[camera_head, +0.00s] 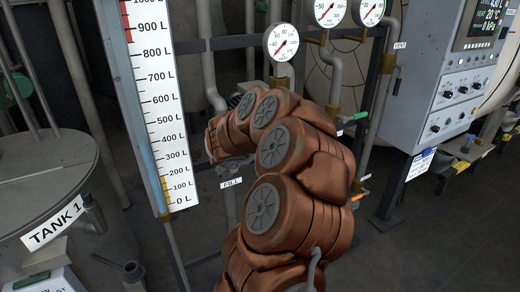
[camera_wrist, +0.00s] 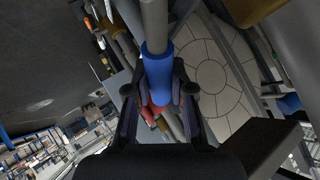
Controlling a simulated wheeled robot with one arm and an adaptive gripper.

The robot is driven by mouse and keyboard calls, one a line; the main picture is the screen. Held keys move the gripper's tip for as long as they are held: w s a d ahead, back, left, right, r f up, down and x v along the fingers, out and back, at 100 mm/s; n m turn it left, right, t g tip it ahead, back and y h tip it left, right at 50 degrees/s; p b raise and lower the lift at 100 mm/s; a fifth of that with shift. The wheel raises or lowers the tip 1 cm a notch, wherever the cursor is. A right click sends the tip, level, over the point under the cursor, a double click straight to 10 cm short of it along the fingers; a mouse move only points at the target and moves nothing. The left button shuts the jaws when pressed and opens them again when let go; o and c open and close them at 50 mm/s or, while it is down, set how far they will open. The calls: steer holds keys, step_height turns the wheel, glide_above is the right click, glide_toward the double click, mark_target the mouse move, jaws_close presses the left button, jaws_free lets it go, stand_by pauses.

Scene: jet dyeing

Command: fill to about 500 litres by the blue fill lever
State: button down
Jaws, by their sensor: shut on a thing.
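In the wrist view, the blue fill lever (camera_wrist: 158,65) is a blue sleeve on a grey rod. My gripper (camera_wrist: 160,92) is shut on it, one finger on each side. In the head view my orange-brown arm covers the lever and my gripper, near the FILL label (camera_head: 231,183). The white level scale (camera_head: 157,100), marked in litres from 0 up past 900, stands to the left. The narrow tube (camera_head: 148,160) along its left edge looks blue in its lower part, with a yellow mark near the bottom. Its exact level is hard to read.
Tank 1 (camera_head: 45,195) stands at the left. Round dial gauges (camera_head: 282,42) sit along the top. A control panel (camera_head: 455,100) with a screen is at the right. Green (camera_head: 360,116) and orange (camera_head: 357,197) handles lie right of my arm. The lower right floor is clear.

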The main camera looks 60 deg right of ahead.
stand_by(0.3)
steer(key=c, duration=1)
jaws_free()
steer(key=shift+v, duration=6)
